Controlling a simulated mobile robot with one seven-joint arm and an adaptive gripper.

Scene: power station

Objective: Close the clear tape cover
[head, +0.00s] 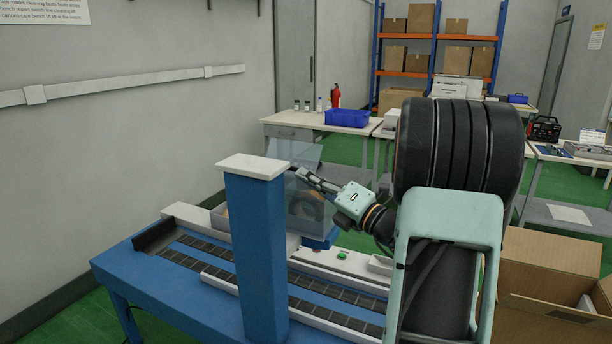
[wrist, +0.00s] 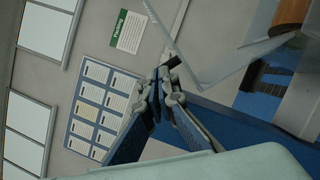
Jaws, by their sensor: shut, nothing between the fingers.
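The clear tape cover (head: 294,150) is a see-through panel standing raised above the taping machine, partly behind the blue column in the head view. In the wrist view the cover (wrist: 205,50) is a pale translucent sheet with its edge close to my fingertips. My gripper (head: 296,173) reaches in from the right at the cover's height, and its fingers are shut and empty. In the wrist view my gripper (wrist: 168,72) has its fingertips together near the sheet; I cannot tell whether they touch it. Part of a brown tape roll (wrist: 290,12) shows beyond the cover.
A blue column with a white top (head: 256,230) stands in front of the machine. The blue conveyor bench (head: 175,285) runs below, with a green button (head: 341,255) on it. An open cardboard box (head: 548,280) is at the right. A table with a blue bin (head: 347,118) is behind.

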